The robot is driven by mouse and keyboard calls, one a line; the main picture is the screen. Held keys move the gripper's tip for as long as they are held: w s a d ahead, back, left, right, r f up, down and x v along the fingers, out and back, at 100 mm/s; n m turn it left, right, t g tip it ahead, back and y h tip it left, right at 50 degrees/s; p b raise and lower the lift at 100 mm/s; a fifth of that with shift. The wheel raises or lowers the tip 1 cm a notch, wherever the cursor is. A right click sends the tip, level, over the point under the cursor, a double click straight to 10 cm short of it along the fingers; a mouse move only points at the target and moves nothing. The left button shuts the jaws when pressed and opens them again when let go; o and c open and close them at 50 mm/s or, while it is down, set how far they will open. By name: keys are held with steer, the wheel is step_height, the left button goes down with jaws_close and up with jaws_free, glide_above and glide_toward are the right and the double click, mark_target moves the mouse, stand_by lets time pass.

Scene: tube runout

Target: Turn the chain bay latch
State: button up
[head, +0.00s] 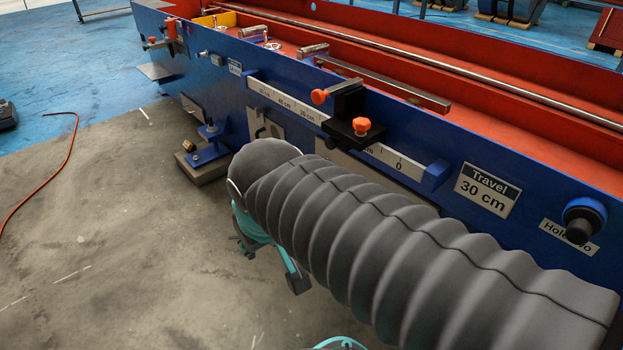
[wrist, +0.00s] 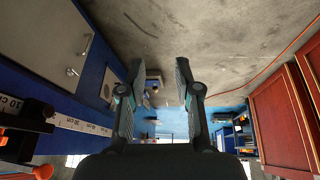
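My gripper (wrist: 159,68) is open and empty, its two fingers wide apart in the wrist view. In the head view, a teal and dark part of it shows low beside the machine, mostly hidden behind my ribbed sleeve. The wrist view shows a grey door panel (wrist: 40,35) on the blue machine side, left of my gripper. It carries a bar-like handle (wrist: 84,45) and a small round fitting (wrist: 72,72); I cannot tell which is the chain bay latch. My fingers touch neither. In the head view my arm hides most of this panel.
A ruler strip (head: 285,101) runs along the machine, with a black clamp with orange knobs (head: 361,127) standing out. A blue bracket (head: 209,144) juts out low at the left. A red hose (head: 62,170) lies on the floor. The concrete floor (head: 110,240) is mostly clear.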

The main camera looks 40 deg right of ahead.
steer(key=w+d+f+m+g+h+b, duration=0.1)
steer(key=w+d+f+g+h, duration=0.35)
steer(key=d, duration=0.45)
steer(key=w+d+f+m+g+h+b, duration=0.1)
steer(key=w+d+f+g+h, duration=0.15)
steer(key=w+d+h, duration=0.45)
steer(key=w+d+f+n+t+h, duration=0.1)
steer(key=w+d+f+t+h, duration=0.15)
steer(key=w+d+f, duration=0.5)
steer(key=w+d+f+n+t+h, duration=0.1)
steer(key=w+d+f+h, duration=0.3)
steer(key=w, duration=0.6)
steer(key=d+f+y+p, duration=0.1)
steer(key=d+p, duration=0.1)
steer(key=d, duration=0.5)
steer(key=shift+w, duration=0.1)
jaws_close()
